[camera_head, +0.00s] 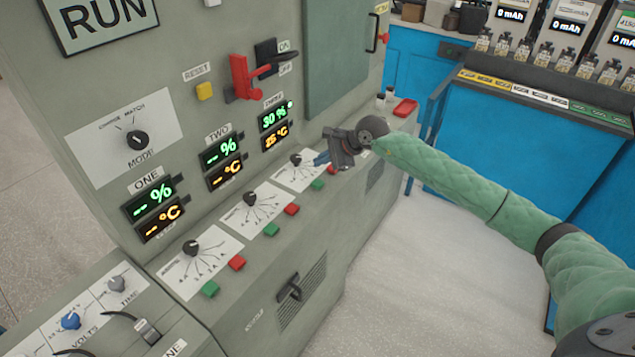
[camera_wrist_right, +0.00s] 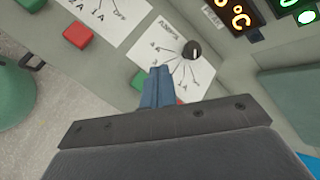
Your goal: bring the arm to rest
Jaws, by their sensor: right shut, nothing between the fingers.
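My right gripper (camera_head: 321,159) reaches in from the right on a green padded arm and hovers by the farthest dial panel of the grey machine. Its blue fingers (camera_wrist_right: 158,88) are together with nothing between them. In the wrist view they lie over the white dial card (camera_wrist_right: 172,45), below the black knob (camera_wrist_right: 191,50). The same knob (camera_head: 296,159) shows just left of the fingertips in the head view. Whether the fingers touch the panel I cannot tell. My left gripper is not in view.
A blue cabinet (camera_head: 500,140) stands behind my arm. The floor (camera_head: 400,270) below is clear.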

